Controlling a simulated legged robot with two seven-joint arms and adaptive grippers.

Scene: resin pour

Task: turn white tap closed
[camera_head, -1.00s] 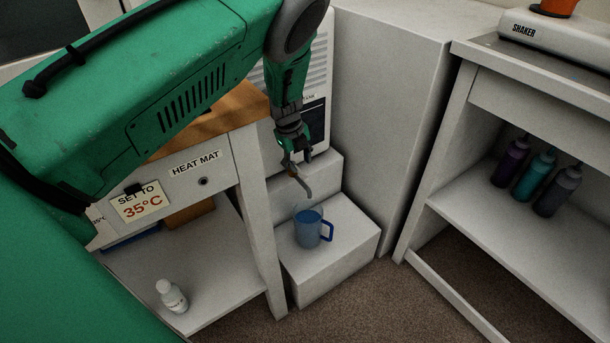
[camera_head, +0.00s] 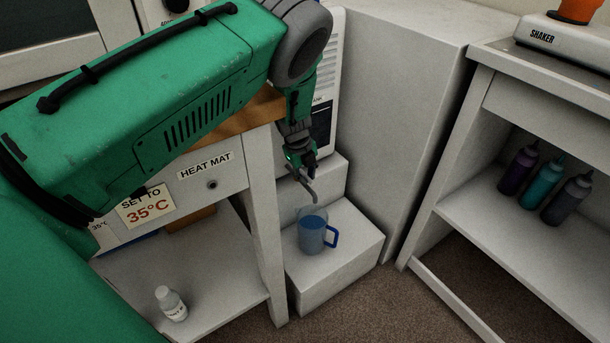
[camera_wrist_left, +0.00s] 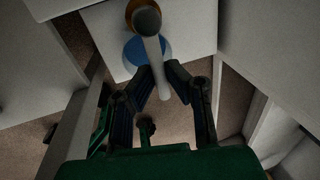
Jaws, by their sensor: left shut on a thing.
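The tap's thin curved grey spout (camera_head: 311,192) shows just below my left gripper (camera_head: 303,165) in the head view. In the left wrist view, my left gripper (camera_wrist_left: 160,82) is shut on a pale bar (camera_wrist_left: 156,55), which looks like the tap's lever. Its round end is towards the top of that view. The tap's body is mostly hidden behind my wrist, so its turn angle cannot be told. A clear jug (camera_head: 312,235) with blue liquid and a blue handle stands below the spout; the blue also shows in the wrist view (camera_wrist_left: 150,48). My right gripper is out of view.
The jug stands on a white step (camera_head: 340,262) beside a tall white cabinet (camera_head: 395,120). A heat mat table (camera_head: 262,190) is to the left, with a small white bottle (camera_head: 171,304) on its shelf. Several bottles (camera_head: 543,184) stand on the right shelf.

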